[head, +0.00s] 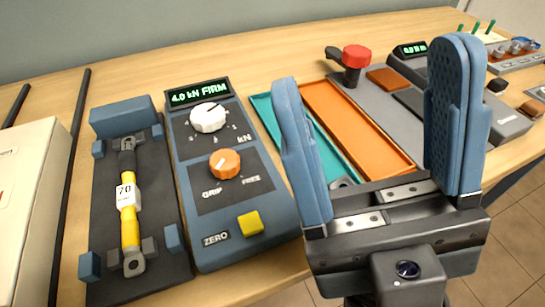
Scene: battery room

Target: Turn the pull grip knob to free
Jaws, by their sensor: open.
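The pull tester is a blue box (191,221) lying on the wooden table, left of centre. The orange knob (225,163) sits on its dark panel between the labels GRIP at lower left and FREE at lower right. The knob's light pointer mark is too small to read surely. A white kN dial (208,117) is above it and a yellow ZERO button (250,223) below. The display (199,93) reads 4.0 kN FIRM. My gripper (385,125) is open and empty, in the right foreground, apart from the knob and to its right.
A dark fixture (101,211) left of the box holds a yellow cable piece (129,215) tagged 70. Teal (262,103) and orange (313,96) trays lie behind my gripper. A red-topped lever tool (355,57) and other devices stand farther right. A beige box (30,190) is at far left.

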